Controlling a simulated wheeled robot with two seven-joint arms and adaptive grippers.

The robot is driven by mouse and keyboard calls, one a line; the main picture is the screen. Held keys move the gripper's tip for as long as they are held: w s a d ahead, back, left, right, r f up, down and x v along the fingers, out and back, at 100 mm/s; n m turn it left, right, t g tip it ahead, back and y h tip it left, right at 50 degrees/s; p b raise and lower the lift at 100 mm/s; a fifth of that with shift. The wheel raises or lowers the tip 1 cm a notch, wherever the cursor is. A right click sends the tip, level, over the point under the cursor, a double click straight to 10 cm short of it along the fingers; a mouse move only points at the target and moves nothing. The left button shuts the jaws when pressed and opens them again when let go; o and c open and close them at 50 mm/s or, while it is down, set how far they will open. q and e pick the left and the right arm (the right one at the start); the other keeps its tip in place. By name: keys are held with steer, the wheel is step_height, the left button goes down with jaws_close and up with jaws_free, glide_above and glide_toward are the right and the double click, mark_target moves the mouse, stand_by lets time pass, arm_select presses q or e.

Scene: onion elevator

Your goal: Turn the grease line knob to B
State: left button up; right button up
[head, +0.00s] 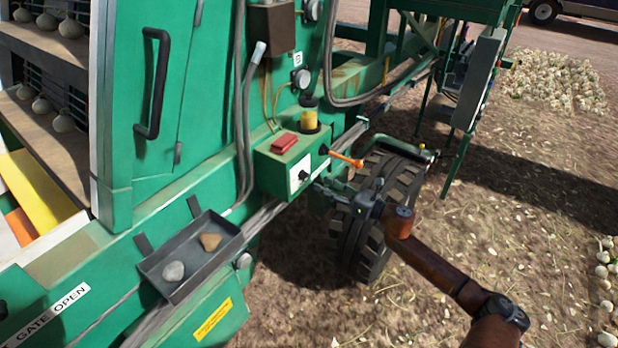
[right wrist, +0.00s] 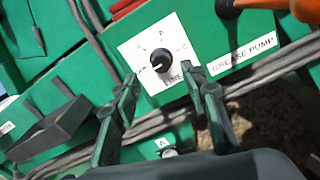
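The grease line knob (right wrist: 161,61) is a small round black knob on a white square plate (right wrist: 134,52) with letters around it and the word LINE below. A pale mark on the knob seems to point to the lower left of the plate, away from the letter at the top; the letters are small and blurred. In the head view the knob (head: 304,175) is on the front of a green box (head: 270,168). My right gripper (right wrist: 160,80) is open, its two fingertips apart just below the knob, not visibly touching it. It also shows in the head view (head: 322,186). My left gripper is out of view.
An orange lever (head: 345,159) sticks out right of the knob, above the GREASE PUMP label (right wrist: 246,52). A red block (head: 284,142) lies on the box. A grey tray (head: 190,257) with two stones is at lower left. A tyre (head: 374,250) is behind my right gripper.

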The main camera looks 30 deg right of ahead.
mark_target(308, 177)
steer(key=x, duration=0.7)
steer(key=shift+w+f, duration=0.1)
steer(key=shift+w, duration=0.1)
steer(key=shift+c, duration=0.4)
jaws_close()
